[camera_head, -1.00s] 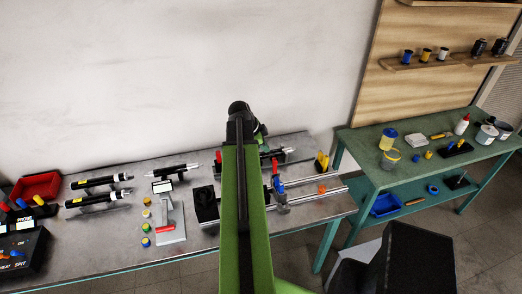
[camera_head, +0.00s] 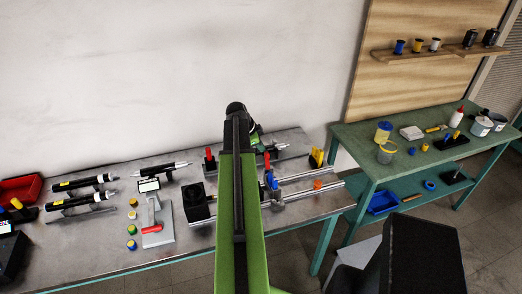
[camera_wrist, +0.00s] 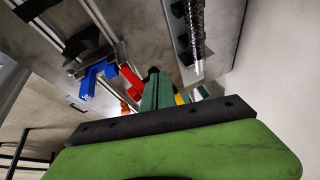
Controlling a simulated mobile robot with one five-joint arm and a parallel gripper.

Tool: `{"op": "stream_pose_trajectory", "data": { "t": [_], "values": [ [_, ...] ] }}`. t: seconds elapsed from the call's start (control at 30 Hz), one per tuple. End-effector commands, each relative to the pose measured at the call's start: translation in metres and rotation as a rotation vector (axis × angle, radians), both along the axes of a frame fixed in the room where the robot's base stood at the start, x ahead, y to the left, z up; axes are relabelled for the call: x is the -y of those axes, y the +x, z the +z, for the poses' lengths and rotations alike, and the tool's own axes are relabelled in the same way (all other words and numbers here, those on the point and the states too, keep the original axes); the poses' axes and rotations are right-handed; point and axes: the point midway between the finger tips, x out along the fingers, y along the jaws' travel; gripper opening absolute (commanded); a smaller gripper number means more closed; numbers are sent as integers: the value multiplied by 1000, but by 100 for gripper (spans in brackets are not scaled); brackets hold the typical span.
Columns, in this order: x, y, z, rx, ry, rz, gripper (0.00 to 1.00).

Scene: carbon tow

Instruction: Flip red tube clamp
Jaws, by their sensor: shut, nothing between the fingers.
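Two red clamp levers stand at the rail fixture on the grey bench: one upright red lever (camera_head: 210,156) left of my arm, and one red lever (camera_head: 267,159) just right of it, behind a blue lever (camera_head: 271,180). I cannot tell which is the red tube clamp. In the wrist view a red lever (camera_wrist: 130,78) lies beside the blue lever (camera_wrist: 96,77). My gripper (camera_wrist: 155,88) shows its dark green fingers closed and empty, close to the red lever in the wrist view; contact cannot be told. In the head view my arm hides most of the gripper.
Metal rails (camera_head: 290,197) with an orange piece (camera_head: 317,184) and a yellow block (camera_head: 317,157) lie to the right. A black block (camera_head: 198,203) and a grey stand (camera_head: 158,220) are left. A green table (camera_head: 365,160) stands right of the bench. A dark braided rod (camera_wrist: 194,35) is near the wrist.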

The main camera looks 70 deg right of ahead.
Motion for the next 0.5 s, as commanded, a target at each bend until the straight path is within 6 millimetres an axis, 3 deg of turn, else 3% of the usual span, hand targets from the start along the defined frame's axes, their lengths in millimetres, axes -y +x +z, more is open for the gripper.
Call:
{"op": "stream_pose_trajectory", "data": {
  "t": [0.33,0.5],
  "values": [
    [-2,1,3,1,0,2,0],
    [-12,1,21,1,0,4,0]
  ]
}}
